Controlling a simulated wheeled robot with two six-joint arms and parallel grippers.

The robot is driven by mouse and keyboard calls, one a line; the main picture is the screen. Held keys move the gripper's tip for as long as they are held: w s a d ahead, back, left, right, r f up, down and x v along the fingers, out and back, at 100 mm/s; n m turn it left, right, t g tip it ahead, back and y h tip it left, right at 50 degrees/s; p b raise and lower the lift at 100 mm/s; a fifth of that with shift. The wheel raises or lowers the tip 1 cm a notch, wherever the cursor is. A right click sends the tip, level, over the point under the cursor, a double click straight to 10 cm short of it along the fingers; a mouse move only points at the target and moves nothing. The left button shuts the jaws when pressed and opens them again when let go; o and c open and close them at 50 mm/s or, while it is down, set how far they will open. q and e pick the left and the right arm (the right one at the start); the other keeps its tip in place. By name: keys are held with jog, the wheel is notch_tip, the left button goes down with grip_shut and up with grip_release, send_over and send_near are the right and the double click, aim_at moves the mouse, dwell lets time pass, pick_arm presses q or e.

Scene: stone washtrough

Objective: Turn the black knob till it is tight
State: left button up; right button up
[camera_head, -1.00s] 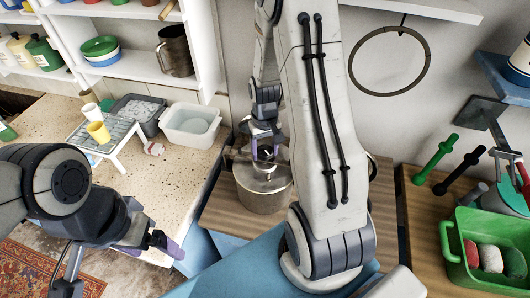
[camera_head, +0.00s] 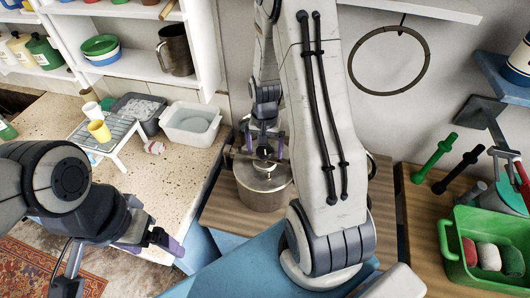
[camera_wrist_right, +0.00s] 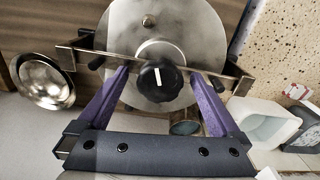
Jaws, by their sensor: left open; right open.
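The black knob (camera_wrist_right: 158,76) with a white line on its top sits at the centre of a round metal lid (camera_wrist_right: 180,35) on a metal pot (camera_head: 264,194). In the head view the knob (camera_head: 265,152) is small, between the fingers of my right gripper (camera_head: 265,146). In the right wrist view the purple fingers of my right gripper (camera_wrist_right: 160,84) are open, one on each side of the knob, with gaps between. My left gripper (camera_head: 160,246) is open and empty at the lower left, away from the pot.
A metal bar (camera_wrist_right: 88,55) with dark handles lies across the pot's top. A pale tub (camera_head: 192,125) and small rack (camera_head: 112,138) with cups stand to the left. A green basket (camera_head: 480,282) and dumbbell-shaped tools stand to the right.

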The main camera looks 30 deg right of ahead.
jog(key=n, duration=0.7)
jog(key=shift+n+p, duration=0.4)
jog(key=n, duration=0.8)
